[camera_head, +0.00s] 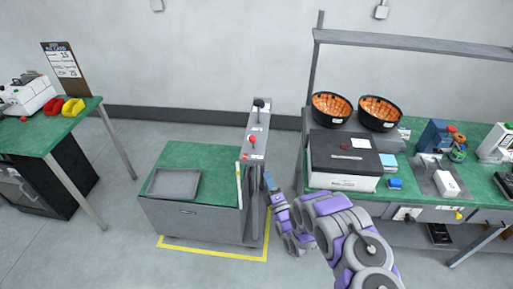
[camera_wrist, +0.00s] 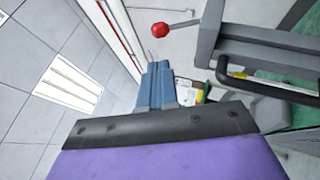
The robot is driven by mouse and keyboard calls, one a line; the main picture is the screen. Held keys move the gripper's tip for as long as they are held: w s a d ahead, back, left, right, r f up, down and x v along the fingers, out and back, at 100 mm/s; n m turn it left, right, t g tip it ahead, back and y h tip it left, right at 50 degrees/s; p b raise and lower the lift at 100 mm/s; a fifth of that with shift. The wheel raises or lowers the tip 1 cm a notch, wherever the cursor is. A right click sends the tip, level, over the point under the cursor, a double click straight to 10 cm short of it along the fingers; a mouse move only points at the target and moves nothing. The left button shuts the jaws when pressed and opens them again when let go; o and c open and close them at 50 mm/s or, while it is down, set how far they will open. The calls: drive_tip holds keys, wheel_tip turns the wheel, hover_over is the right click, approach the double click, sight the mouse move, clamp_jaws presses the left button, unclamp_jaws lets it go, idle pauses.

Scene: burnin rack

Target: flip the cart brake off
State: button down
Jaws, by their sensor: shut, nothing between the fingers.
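The cart (camera_head: 190,215) has a grey body and a green top, with a tall grey panel (camera_head: 256,150) along its right side. A red ball knob (camera_head: 252,139) and a black knob (camera_head: 259,103) sit on this panel; which is the brake is not readable. My gripper (camera_head: 268,178) is just right of the panel, below the red knob's level. In the wrist view, my blue fingers (camera_wrist: 158,70) are together and empty. A red ball on a short rod (camera_wrist: 160,29) shows beyond the fingertips, apart from them.
A grey tray (camera_head: 174,184) lies on the cart top. Yellow floor tape (camera_head: 210,252) borders the cart. A green workbench (camera_head: 420,193) with a black-topped box (camera_head: 341,160) and two bowls of orange contents stands at right. Another green table (camera_head: 40,132) is at left, with clear floor between.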

drive_tip(key=shift+w+a, duration=0.1)
drive_tip(key=shift+w, duration=0.05)
drive_tip(key=b, duration=0.1)
approach(255, 139)
drive_tip(key=w+a, duration=0.2)
drive_tip(key=w, duration=0.1)
drive_tip(key=w+a+r, duration=0.1)
drive_tip(key=w, duration=0.1)
drive_tip(key=shift+w+a, duration=0.2)
drive_tip(key=shift+a, duration=0.15)
drive_tip(key=shift+r, duration=0.15)
idle(0.4)
drive_tip(key=shift+w+r+m+g, duration=0.25)
drive_tip(key=shift+r+m+g, duration=0.05)
drive_tip(key=shift+r+g, duration=0.1)
drive_tip(key=shift+w+r+m+g+h, duration=0.5)
drive_tip(key=shift+w+r+g+h, duration=0.1)
drive_tip(key=shift+h, duration=0.1)
drive_tip(key=w+r+m+g+h+b, duration=0.1)
drive_tip(key=w+r+m+g+b, duration=0.1)
drive_tip(key=w, duration=0.5)
drive_tip(key=shift+w+d+g+h, duration=0.3)
drive_tip(key=shift+g+h, duration=0.1)
drive_tip(key=shift+g, duration=0.5)
